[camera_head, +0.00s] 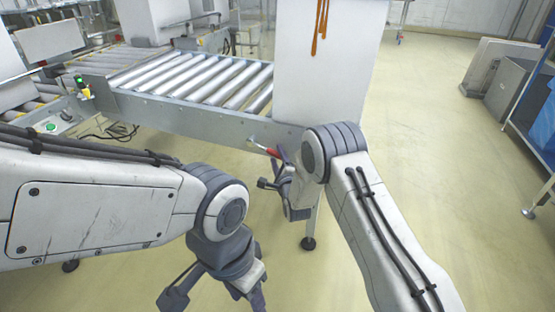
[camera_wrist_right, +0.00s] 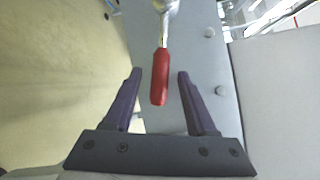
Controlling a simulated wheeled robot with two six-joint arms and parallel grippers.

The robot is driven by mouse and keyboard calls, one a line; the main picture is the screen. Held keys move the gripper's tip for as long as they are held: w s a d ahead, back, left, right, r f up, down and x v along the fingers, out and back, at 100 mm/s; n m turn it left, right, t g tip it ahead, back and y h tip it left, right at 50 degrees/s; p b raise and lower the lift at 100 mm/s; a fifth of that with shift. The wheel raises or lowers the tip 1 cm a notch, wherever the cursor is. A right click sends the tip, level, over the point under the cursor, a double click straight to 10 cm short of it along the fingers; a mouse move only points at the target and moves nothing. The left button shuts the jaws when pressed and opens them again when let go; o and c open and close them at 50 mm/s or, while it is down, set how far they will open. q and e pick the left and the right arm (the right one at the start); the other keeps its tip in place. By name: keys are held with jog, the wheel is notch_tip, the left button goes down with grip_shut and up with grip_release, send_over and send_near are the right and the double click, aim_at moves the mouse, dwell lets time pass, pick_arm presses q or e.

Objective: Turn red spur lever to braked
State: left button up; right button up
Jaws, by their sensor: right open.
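The red spur lever (camera_head: 265,150) sticks out from the side rail of the roller conveyor (camera_head: 200,115), its metal shank at the rail and its red grip angled down to the right. In the right wrist view the red grip (camera_wrist_right: 160,80) shows between the two fingers, with a gap on each side. My right gripper (camera_wrist_right: 159,74) is open around it; I cannot tell the exact depth. In the head view my right gripper (camera_head: 272,180) is beside the grip's end, partly hidden by its wrist. My left gripper (camera_head: 215,301) is open and empty, low in front of the conveyor.
A large pale panel (camera_head: 325,70) with orange streaks stands at the conveyor's right end, close to my right arm. A control box with a green button (camera_head: 50,127) is at the left. Grey boxes (camera_head: 495,80) and a blue-sided rack (camera_head: 540,110) stand right. The floor between is clear.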

grip_shut()
dwell(1.4)
